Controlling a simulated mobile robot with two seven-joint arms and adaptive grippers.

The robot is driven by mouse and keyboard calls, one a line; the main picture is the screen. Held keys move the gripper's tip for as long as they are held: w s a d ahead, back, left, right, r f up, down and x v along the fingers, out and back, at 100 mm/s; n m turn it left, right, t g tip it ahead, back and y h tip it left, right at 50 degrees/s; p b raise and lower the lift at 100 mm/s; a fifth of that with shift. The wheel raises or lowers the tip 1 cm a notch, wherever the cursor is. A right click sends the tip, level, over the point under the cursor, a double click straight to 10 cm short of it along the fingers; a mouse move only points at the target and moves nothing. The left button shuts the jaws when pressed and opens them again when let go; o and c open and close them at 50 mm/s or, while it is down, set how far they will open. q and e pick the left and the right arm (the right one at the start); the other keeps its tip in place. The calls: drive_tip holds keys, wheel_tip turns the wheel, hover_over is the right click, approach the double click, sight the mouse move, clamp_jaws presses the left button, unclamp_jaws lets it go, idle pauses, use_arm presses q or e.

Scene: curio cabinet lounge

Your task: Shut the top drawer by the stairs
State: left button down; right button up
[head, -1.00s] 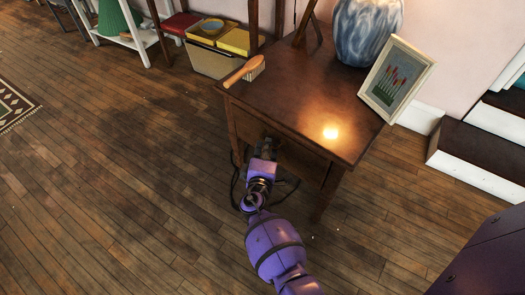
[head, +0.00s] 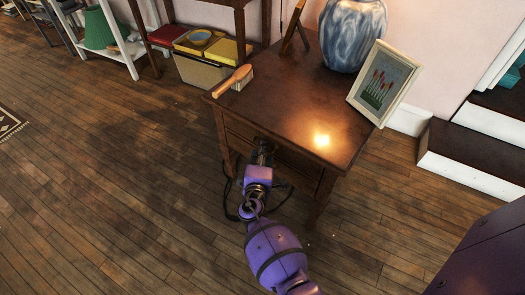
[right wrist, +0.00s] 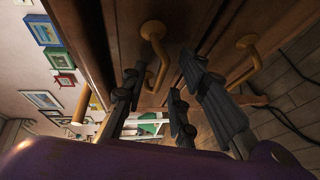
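The wooden side table (head: 275,100) by the stairs has drawers in its front, which I see steeply from above in the head view. My right gripper (head: 264,150) is at that front, just below the tabletop edge. In the right wrist view, my right gripper (right wrist: 160,75) has its dark fingers spread apart with nothing between them. One brass handle (right wrist: 153,32) is just beyond the fingertips; a second brass handle (right wrist: 249,48) is to the right, on the neighbouring drawer front. I cannot tell whether a finger touches the wood, or how far the top drawer stands out. My left gripper is not in view.
Dark-topped stairs (head: 470,150) are at the right. A bin (head: 205,72) is behind on the left. The wooden floor (head: 110,180) at the left is clear.

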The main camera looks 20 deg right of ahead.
drive_tip(key=v, duration=1.1)
drive_tip(key=shift+s+a, duration=0.1)
drive_tip(key=shift+s, duration=0.05)
